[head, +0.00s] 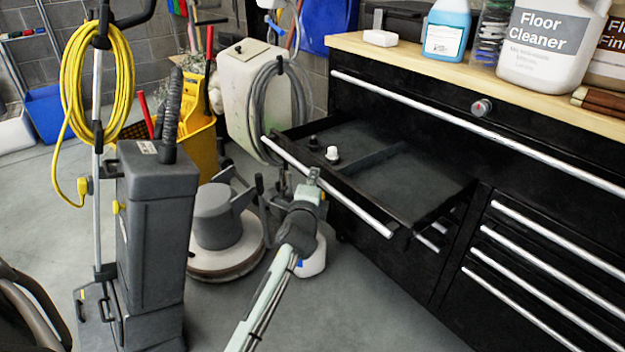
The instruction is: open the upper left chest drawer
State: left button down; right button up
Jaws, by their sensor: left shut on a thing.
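The black chest (460,190) stands on the right under a wooden top. Its upper left drawer (410,180) is pulled well out, and its dark inside with a low divider shows. A small white-topped piece (332,155) and a small black one (313,142) are in the drawer's left part. The drawer's long silver bar handle (355,207) runs along its front. My left gripper (313,176) is at this handle, a little left of its middle, and is shut on it. The fingertips are small and partly hidden. My right gripper is out of view.
Floor cleaner (545,45) and a blue bottle (447,30) stand on the wooden top (400,50). A floor polisher (215,225), a yellow mop bucket (197,145) and a grey machine with a yellow cord (150,225) stand left.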

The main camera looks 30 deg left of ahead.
pick_arm(q)
jog(key=shift+a, duration=0.1)
jog(key=c, duration=1.5)
grip_release()
jog(key=v, duration=1.2)
jog(key=shift+f, duration=0.1)
